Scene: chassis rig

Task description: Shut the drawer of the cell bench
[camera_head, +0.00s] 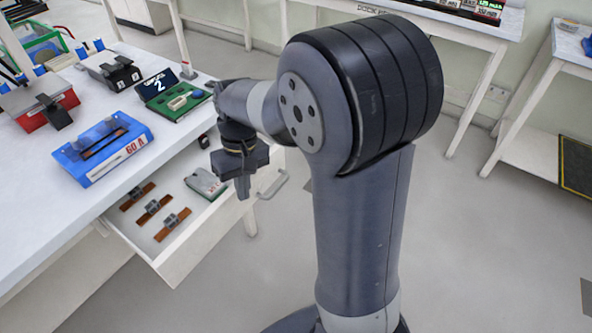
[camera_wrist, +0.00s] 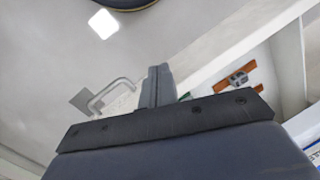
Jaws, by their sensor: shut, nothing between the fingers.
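The drawer (camera_head: 178,248) of the cell bench (camera_head: 45,215) is pulled out in the head view. Its handle (camera_head: 273,186) is a grey bar on the front face. Inside lie several brown strips with grey middles (camera_head: 153,207) and a grey-green box (camera_head: 206,184). My gripper (camera_head: 243,190) is shut and empty and points down near the handle end of the drawer; my arm hides part of the drawer there. In the wrist view my gripper (camera_wrist: 157,80) shows with its fingers together. The handle (camera_wrist: 108,93) is left of the fingers, with a visible space between them.
On the bench top stand a blue tray marked 60 A (camera_head: 104,148), a green-based case marked 2 (camera_head: 172,95), a red box (camera_head: 40,105) and a black-topped block (camera_head: 112,68). Other benches stand behind. The floor (camera_head: 480,250) to the right is clear.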

